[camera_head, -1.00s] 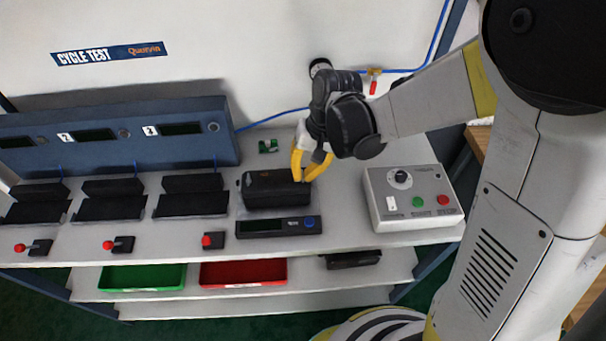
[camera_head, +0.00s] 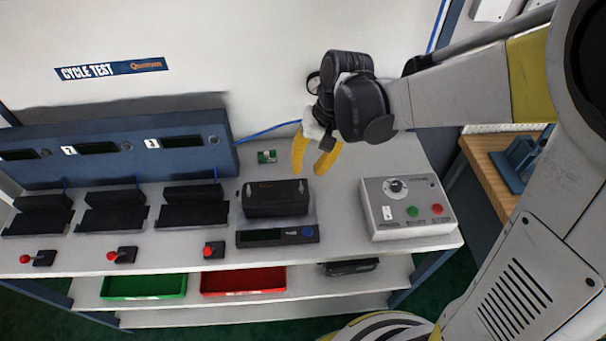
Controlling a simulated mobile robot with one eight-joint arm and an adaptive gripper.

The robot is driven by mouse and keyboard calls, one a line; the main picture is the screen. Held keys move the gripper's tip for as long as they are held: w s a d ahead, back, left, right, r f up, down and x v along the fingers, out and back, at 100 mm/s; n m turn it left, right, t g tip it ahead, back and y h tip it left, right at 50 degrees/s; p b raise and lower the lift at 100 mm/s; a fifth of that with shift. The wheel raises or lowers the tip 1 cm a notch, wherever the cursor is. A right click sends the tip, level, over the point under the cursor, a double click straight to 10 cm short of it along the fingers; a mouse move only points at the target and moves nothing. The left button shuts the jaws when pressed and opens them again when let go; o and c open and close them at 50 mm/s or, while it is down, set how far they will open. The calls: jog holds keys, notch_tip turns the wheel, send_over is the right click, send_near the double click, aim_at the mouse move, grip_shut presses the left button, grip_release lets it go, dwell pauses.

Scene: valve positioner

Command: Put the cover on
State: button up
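A black box-shaped housing (camera_head: 275,198) sits on the bench, just behind the small display unit. Its dark top face carries a small label and light marks near its ends; I cannot tell whether this top is a separate cover. My gripper (camera_head: 311,172) has yellow fingers that are spread apart with nothing visible between them. It hangs above and to the right of the housing, apart from it. A small green circuit board (camera_head: 266,157) lies on the bench behind the housing.
A grey control box (camera_head: 408,207) with a knob and buttons stands at the right. Black cradles (camera_head: 191,206) and red-knobbed clamps (camera_head: 213,250) line the left. The display unit (camera_head: 277,236) is in front. Green (camera_head: 144,285) and red (camera_head: 243,281) trays and a black item (camera_head: 350,267) are on the lower shelf.

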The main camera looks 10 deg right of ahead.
jog(key=s+d+r+t+h+p, duration=0.1)
jog(key=s+d+r+t+h, duration=0.1)
jog(key=s+d+r+t, duration=0.5)
jog(key=s+d+r, duration=0.3)
jog(key=d+r, duration=0.1)
jog(key=shift+s+d+r+h, duration=0.35)
jog(key=shift+s+d+h, duration=0.05)
notch_tip(320, 180, down, 5)
jog(key=b, duration=0.4)
jog(key=shift+r+b, duration=0.15)
jog(key=shift+b, duration=0.2)
dwell(1.3)
